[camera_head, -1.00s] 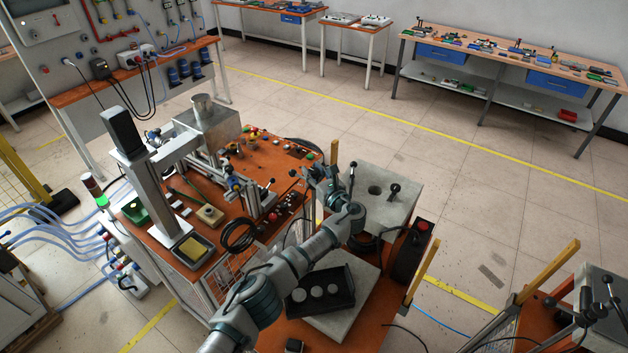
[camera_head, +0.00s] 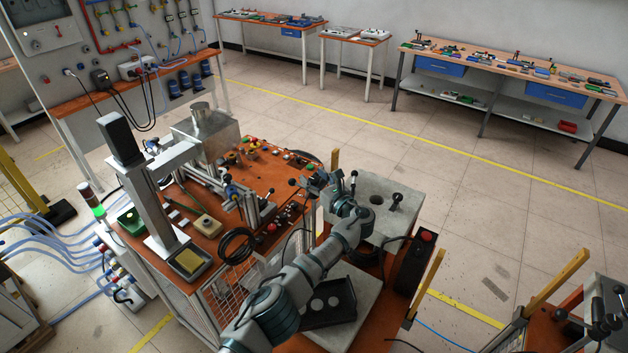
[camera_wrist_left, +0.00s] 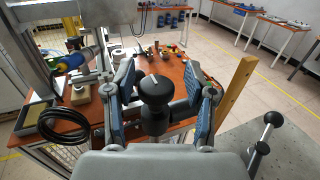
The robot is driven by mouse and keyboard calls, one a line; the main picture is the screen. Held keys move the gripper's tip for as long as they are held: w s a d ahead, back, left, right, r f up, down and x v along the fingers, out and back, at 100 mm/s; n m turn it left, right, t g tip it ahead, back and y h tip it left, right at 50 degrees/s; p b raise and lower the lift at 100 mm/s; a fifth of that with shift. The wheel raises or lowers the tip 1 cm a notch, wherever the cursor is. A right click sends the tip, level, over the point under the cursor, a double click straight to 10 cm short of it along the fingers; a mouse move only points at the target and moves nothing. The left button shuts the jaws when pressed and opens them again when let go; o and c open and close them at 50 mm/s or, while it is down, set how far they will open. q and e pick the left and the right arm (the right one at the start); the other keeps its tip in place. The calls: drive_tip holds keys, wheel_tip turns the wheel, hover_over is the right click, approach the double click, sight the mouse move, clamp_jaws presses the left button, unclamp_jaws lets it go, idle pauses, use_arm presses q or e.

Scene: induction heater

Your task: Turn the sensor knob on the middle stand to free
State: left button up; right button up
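A round black knob (camera_wrist_left: 156,90) with a short white mark on top stands between my left gripper's fingers in the left wrist view. The mark runs from upper left to lower right. My left gripper (camera_wrist_left: 159,102) is open around the knob, with a visible gap to each blue finger pad. In the head view my left gripper (camera_head: 322,184) is at the right edge of the orange workbench (camera_head: 232,224), beside a grey block. There the gripper hides the knob, and I cannot tell which stand bears it. My right gripper is not in view.
The grey block (camera_head: 402,217) carries black ball-ended levers (camera_head: 396,196). A black box with a red button (camera_head: 416,258) stands to its right. A wooden post (camera_wrist_left: 232,98) rises right of my gripper. A coiled black cable (camera_wrist_left: 63,126) lies left. Open floor lies beyond.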

use_arm(q)
drive_tip(key=shift+d+f, duration=0.1)
drive_tip(key=shift+f, duration=0.05)
drive_tip(key=shift+d, duration=0.1)
drive_tip(key=v, duration=1.2)
drive_tip(key=shift+w+f, duration=0.15)
drive_tip(key=shift+w, duration=0.05)
